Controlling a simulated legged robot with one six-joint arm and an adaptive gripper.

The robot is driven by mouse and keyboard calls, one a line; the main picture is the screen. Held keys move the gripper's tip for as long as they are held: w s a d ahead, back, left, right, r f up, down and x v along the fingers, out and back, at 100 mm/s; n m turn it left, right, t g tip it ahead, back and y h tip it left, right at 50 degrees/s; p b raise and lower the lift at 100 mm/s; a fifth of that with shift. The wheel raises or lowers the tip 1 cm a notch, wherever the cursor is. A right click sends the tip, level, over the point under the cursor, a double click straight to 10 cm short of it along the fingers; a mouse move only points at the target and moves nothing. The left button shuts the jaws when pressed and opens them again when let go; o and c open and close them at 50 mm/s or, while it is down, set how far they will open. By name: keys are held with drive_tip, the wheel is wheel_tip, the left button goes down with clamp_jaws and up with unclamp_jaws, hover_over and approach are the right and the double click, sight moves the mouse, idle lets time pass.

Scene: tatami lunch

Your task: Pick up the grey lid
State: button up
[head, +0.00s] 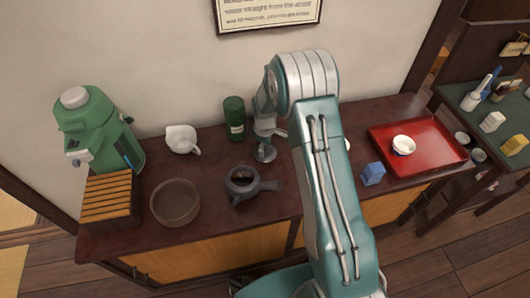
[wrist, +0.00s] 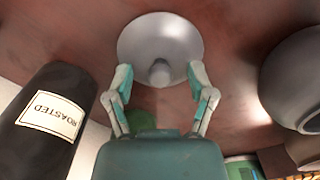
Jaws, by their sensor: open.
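The grey lid (wrist: 160,30) is a round disc with a small knob, lying on the dark red-brown counter in the wrist view. It also shows in the head view (head: 265,154), just below my gripper (head: 268,135). In the wrist view my gripper (wrist: 159,78) has its two fingers spread, one on each side of the knob at the lid's near edge. The gap between the fingers holds nothing gripped. I cannot tell whether the fingertips touch the lid.
A dark green canister (head: 234,118) and a dark side-handled pot (head: 242,182) flank the lid closely. A white pitcher (head: 181,139), brown bowl (head: 175,203), slatted wooden box (head: 108,201) and green dispenser (head: 95,130) stand left. A blue block (head: 373,173) and red tray (head: 440,155) with a cup are right.

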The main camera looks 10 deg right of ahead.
drive_tip(key=shift+f, duration=0.1)
clamp_jaws()
idle(0.3)
